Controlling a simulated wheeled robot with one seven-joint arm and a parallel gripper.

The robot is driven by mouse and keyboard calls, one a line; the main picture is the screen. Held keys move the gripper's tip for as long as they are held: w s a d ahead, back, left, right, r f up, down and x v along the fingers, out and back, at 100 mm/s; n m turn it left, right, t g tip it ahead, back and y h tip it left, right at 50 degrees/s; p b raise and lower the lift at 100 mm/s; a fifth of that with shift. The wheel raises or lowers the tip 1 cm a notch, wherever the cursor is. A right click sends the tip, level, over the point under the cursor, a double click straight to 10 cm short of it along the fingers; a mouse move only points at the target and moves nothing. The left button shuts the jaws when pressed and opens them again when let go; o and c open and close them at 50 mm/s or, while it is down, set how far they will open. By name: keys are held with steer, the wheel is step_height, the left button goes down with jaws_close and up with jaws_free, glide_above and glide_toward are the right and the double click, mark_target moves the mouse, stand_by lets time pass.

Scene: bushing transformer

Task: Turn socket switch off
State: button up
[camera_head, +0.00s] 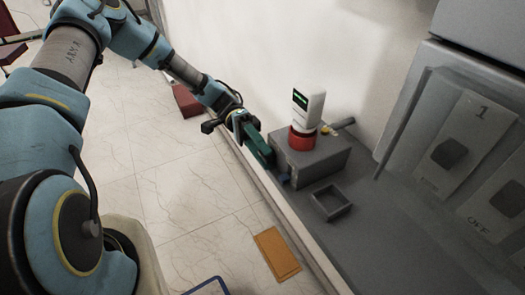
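Two light grey switch plates are on the grey cabinet at the right. The upper plate (474,126) is marked "1" and has a dark rocker or knob (449,153). The lower plate is marked "OFF" and has a similar dark part (511,199); it is cut by the picture's right edge. I cannot tell the switch positions. My gripper (268,166), with dark green fingers, is well to the left of the plates, beside the left side of a grey box. The gap between its fingers is not clear, and I cannot tell if it touches the box.
The grey box (318,163) carries a red ring or base (301,139) with a white device (308,108) upright in it. A small open square tray (331,203) lies in front. A yellow-brown board (276,254) lies on the tiled floor. The grey surface before the plates is mostly clear.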

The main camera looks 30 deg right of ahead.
steer(key=shift+o, duration=0.4)
steer(key=shift+r, duration=0.1)
